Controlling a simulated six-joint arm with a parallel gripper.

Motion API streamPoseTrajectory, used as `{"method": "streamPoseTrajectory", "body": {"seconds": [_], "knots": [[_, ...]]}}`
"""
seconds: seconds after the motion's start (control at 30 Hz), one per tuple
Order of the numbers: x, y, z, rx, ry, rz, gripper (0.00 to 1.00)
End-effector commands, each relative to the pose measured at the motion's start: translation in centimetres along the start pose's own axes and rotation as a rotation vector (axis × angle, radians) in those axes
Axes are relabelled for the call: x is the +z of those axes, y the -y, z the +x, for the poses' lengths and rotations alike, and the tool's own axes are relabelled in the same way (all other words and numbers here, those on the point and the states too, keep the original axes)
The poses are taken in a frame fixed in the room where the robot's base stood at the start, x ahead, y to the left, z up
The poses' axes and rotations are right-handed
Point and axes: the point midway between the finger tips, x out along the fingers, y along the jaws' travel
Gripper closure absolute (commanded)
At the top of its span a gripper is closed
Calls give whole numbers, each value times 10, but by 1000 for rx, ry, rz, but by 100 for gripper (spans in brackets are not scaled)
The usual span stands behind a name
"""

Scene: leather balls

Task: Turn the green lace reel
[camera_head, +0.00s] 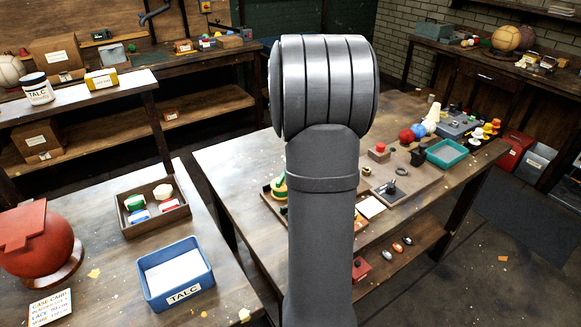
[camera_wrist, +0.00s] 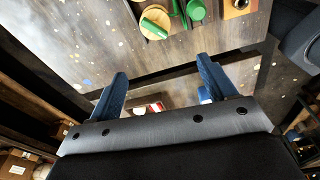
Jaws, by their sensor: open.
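A green and tan reel-like thing (camera_head: 279,187) sits at the left edge of the middle workbench in the head view, partly hidden by my arm. In the wrist view, a round tan piece with a green bar across it (camera_wrist: 155,22) lies at the top of the picture; it looks like the green lace reel. Two green upright pieces stand right of it, one of them a green cylinder (camera_wrist: 196,10). My gripper (camera_wrist: 162,72) is open with nothing between its blue fingers. It is apart from the reel, which lies beyond the fingertips. The head view hides my gripper.
The middle workbench (camera_head: 225,160) has a bare left corner. Right of my arm stand a teal tray (camera_head: 447,153), a red ball (camera_head: 406,136) and small fittings. A wooden block with a brass knob (camera_wrist: 238,8) is right of the green pieces. A blue TALC tray (camera_head: 150,293) is on the left table.

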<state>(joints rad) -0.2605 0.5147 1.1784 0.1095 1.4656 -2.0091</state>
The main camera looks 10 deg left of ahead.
Motion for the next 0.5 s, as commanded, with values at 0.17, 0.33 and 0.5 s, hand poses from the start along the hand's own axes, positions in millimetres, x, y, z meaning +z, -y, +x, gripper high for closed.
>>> {"method": "streamPoseTrajectory", "body": {"seconds": [0.17, 0.33, 0.5], "knots": [[33, 39, 20, 102, -246, 280, 24], [59, 67, 26, 225, -462, 555, 24], [76, 82, 25, 314, -590, 731, 24]]}}
